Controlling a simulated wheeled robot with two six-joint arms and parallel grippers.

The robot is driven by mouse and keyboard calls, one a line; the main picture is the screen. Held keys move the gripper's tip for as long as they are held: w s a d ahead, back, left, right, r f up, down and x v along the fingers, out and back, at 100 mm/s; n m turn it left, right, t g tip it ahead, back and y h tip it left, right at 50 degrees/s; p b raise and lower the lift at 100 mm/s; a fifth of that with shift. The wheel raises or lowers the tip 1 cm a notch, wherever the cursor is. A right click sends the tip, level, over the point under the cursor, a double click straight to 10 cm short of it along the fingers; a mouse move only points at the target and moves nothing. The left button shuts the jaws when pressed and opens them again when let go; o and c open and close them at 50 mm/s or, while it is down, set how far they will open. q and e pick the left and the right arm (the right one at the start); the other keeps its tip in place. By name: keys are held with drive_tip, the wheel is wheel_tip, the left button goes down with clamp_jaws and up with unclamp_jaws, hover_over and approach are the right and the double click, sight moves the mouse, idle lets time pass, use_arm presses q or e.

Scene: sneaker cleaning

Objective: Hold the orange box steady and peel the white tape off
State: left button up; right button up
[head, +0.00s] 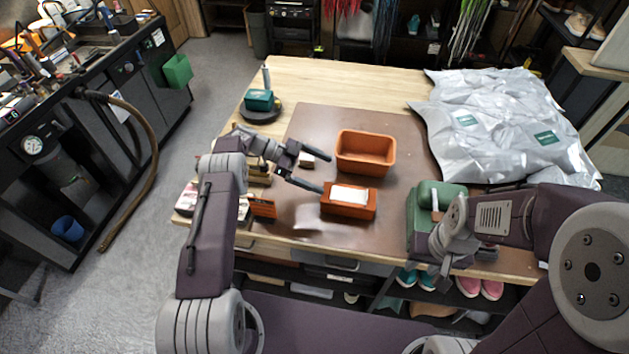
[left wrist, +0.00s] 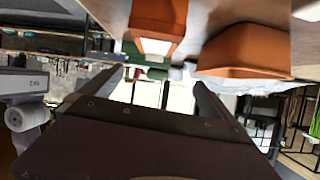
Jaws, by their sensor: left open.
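The orange box (head: 347,208) stands on the brown mat, with a white patch of tape (head: 349,194) on its top. In the left wrist view the orange box (left wrist: 157,17) shows at the top, with a pale patch on it. My left gripper (head: 324,174) is open and empty, just left of and behind the box; one fingertip is close to its left end, and I cannot tell whether they touch. Its fingers (left wrist: 157,76) are apart in the left wrist view. My right gripper (head: 438,274) is at the table's front edge, right of the box; its jaws are unclear.
An empty open orange bin (head: 366,151) stands behind the box. A green case (head: 421,212) is to the right, near my right arm. Silver bags (head: 495,125) cover the right back. The mat (head: 320,122) is clear behind my left gripper.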

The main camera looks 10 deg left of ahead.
sight(345, 194)
use_arm(q)
drive_tip(key=shift+n, duration=0.4)
drive_tip(key=d+f, duration=0.2)
drive_tip(key=d, duration=0.1)
drive_tip(key=s+d+f, duration=0.1)
drive_tip(key=d+f, duration=0.4)
drive_tip(key=d, duration=0.2)
drive_tip(key=shift+s+f, duration=0.3)
drive_tip(key=shift+f, duration=0.05)
